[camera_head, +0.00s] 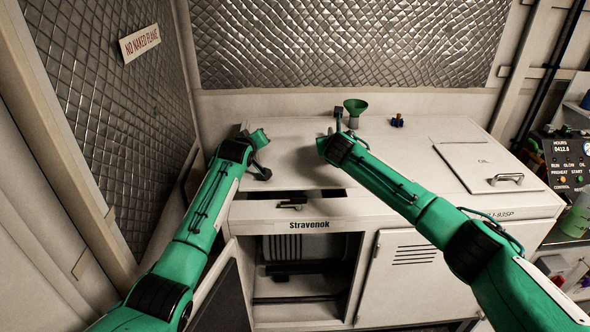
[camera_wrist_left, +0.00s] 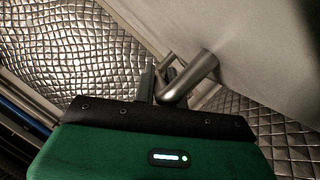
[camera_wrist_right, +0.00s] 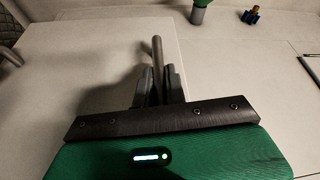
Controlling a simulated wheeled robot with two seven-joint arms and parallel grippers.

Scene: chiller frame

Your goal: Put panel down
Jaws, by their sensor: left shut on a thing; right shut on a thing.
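The pale panel (camera_head: 290,152) lies over the left part of the chiller's top, with a dark gap along its front edge. In the left wrist view, my left gripper (camera_wrist_left: 160,85) is shut on a grey bar handle (camera_wrist_left: 192,77) on the panel's pale face (camera_wrist_left: 262,45). In the right wrist view, my right gripper (camera_wrist_right: 158,88) is shut on another upright bar handle (camera_wrist_right: 157,58), over the pale panel (camera_wrist_right: 85,85). Arms and hands hide parts of both handles in the head view. I cannot tell whether the panel touches the frame all round.
The chiller (camera_head: 385,210) has an open lower front bay (camera_head: 305,262) and a closed door (camera_head: 408,268). A green funnel (camera_head: 355,106) and a small blue-and-yellow fitting (camera_head: 397,121) stand behind. A handled lid (camera_head: 483,165) is at right. Quilted walls (camera_head: 110,130) close the left and back.

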